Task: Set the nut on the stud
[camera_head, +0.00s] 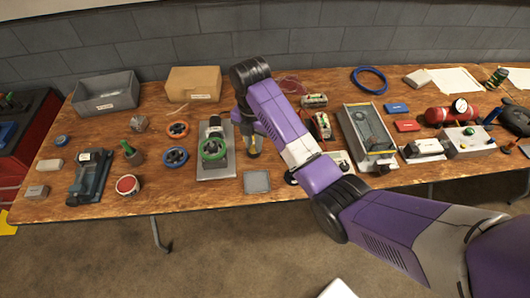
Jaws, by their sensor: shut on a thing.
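My gripper (253,151) points down at the middle of the bench, just right of a grey plate. My arm partly covers it. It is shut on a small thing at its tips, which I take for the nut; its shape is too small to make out. A valve body with a green handwheel (214,149) stands on the grey plate (216,172), left of my gripper and apart from it. The stud is too small to pick out; the valve's middle is the only likely place that I see for it.
A flat grey tray (257,182) lies at the front edge. A grey bin (106,93) and a cardboard box (194,83) stand behind. A metal tray (353,127) stands to the right.

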